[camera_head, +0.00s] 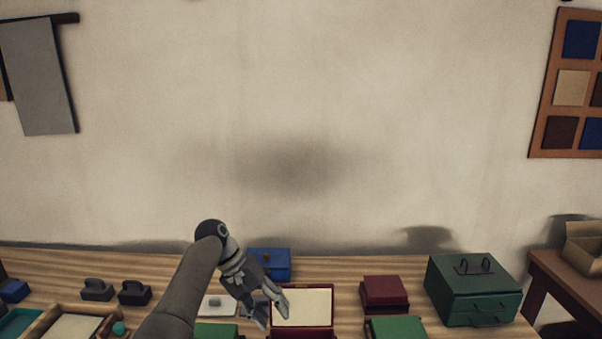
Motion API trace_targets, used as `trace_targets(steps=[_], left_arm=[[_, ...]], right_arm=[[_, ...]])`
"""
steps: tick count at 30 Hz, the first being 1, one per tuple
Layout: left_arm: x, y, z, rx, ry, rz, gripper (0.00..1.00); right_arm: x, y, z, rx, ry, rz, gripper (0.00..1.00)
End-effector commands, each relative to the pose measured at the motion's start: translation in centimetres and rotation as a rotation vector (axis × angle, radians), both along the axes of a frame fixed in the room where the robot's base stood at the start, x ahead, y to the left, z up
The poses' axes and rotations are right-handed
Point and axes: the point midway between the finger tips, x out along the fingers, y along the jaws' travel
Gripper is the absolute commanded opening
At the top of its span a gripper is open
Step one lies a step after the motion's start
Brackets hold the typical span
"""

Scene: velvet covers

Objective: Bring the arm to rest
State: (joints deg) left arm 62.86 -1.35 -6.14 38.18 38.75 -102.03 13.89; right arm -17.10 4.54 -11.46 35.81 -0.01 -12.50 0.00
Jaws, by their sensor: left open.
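My left arm comes up from the bottom of the head view and bends over the table. My left gripper (272,308) points down and to the right, open, with nothing seen between its fingers. It is just left of an open dark red box (302,331) with a cream panel (303,306) in its raised lid. From this view I cannot tell how high the gripper is above the table. My right gripper is not in view.
On the wooden table (345,268) are a blue box (270,263), a dark red box (385,292), a green chest (472,290) and green boxes at the front. Dark handled blocks (97,290) stand at left. The wall behind is clear in the middle.

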Motion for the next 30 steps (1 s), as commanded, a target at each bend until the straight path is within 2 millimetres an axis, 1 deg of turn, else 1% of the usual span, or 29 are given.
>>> trace_targets(steps=[1, 3, 8, 11, 14, 17, 18, 20, 21, 23, 25, 29, 30], left_arm=[[-0.2, 0.2, -0.9, 0.007, -0.003, 0.001, 0.44], [-0.5, 0.5, -1.9, 0.018, -0.011, 0.001, 0.44], [-1.5, 1.2, -4.6, 0.046, -0.034, 0.0, 0.44], [-2.4, 1.8, -6.6, 0.07, -0.054, -0.001, 0.44], [-3.8, 2.6, -9.0, 0.1, -0.076, 0.0, 0.44], [-5.9, 3.6, -12.0, 0.139, -0.107, -0.004, 0.44], [-7.0, 4.1, -13.1, 0.158, -0.122, -0.006, 0.44], [-8.7, 4.8, -14.8, 0.186, -0.144, -0.009, 0.44], [-9.8, 5.2, -15.8, 0.205, -0.159, -0.011, 0.44], [-11.7, 6.0, -17.1, 0.235, -0.181, -0.017, 0.44], [-14.1, 6.8, -18.4, 0.269, -0.206, -0.022, 0.44], [-18.6, 8.2, -19.9, 0.329, -0.255, -0.035, 0.44], [-20.1, 8.6, -20.2, 0.347, -0.269, -0.039, 0.44]], right_arm=[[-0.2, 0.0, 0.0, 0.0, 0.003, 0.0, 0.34], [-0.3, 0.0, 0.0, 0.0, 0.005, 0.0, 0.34], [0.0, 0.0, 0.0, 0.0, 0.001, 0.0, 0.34], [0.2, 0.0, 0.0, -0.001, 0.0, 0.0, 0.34], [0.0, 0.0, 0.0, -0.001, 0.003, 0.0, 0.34], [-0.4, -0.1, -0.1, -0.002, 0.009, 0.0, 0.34], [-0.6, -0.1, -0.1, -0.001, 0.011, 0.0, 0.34], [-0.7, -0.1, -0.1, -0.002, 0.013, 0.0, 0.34], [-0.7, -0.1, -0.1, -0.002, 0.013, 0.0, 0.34], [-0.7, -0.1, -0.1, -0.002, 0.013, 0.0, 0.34], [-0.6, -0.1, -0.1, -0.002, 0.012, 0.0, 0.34], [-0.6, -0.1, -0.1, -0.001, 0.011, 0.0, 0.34], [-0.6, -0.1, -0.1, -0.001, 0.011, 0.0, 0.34]])
